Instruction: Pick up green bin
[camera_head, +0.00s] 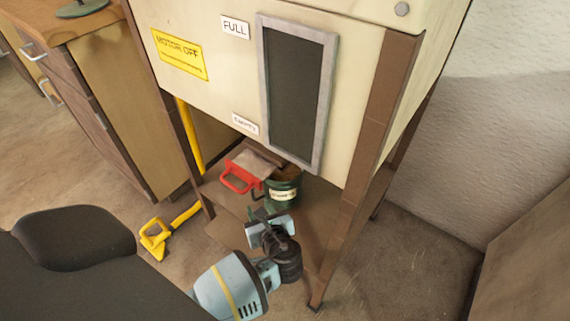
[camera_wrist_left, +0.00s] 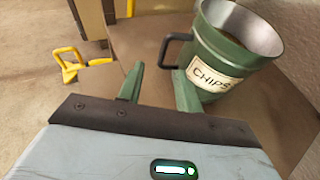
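The green bin (camera_head: 283,193) stands upright on the brown low shelf under the cream machine in the head view. In the left wrist view the bin (camera_wrist_left: 240,45) has a "CHIPS" label, a pale inside and a dark handle (camera_wrist_left: 172,48) on its left side. My left gripper (camera_head: 262,214) is just in front of the bin in the head view. In the left wrist view its two green fingers (camera_wrist_left: 160,88) are apart with nothing held. The right finger overlaps the bin's lower left side; I cannot tell whether they touch. My right gripper is not in view.
A red-handled object (camera_head: 240,178) lies left of the bin on the shelf (camera_head: 235,232). The machine's body (camera_head: 225,65) hangs above, with brown legs (camera_head: 352,215) around the shelf. A yellow tool (camera_head: 155,240) lies on the floor. A wooden drawer cabinet (camera_head: 120,110) stands left.

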